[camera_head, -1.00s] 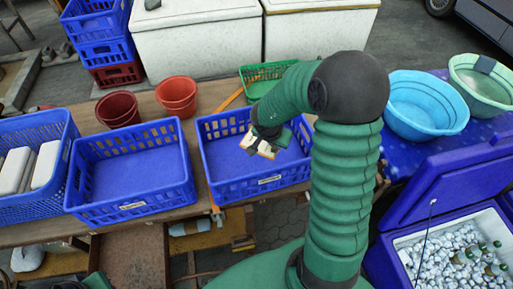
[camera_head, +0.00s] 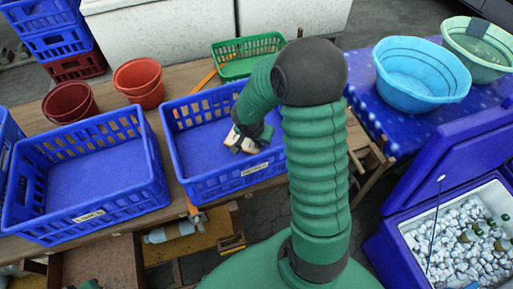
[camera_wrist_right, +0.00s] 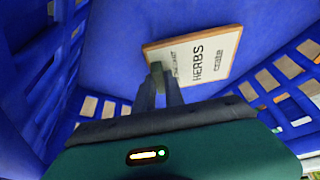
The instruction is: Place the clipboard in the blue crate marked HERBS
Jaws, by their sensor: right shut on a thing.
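My right gripper (camera_wrist_right: 158,82) is shut on the edge of the clipboard (camera_wrist_right: 197,58), a light board with a brown edge whose sheet reads "HERBS crate". In the head view, the clipboard (camera_head: 240,141) is tilted in the right half of a blue crate (camera_head: 222,181), partly covered by my gripper (camera_head: 247,134). In the wrist view, the crate's blue floor (camera_wrist_right: 120,25) lies behind the board and its slotted walls rise around it. I cannot tell whether the board touches the floor. The crate's front label is too small to read. My left gripper is not seen.
Another blue crate (camera_head: 88,214) stands to the left, with red buckets (camera_head: 138,80) behind. A green basket (camera_head: 248,62) is behind the crate. Blue (camera_head: 421,75) and green basins are to the right. An open cooler (camera_head: 455,240) stands at lower right.

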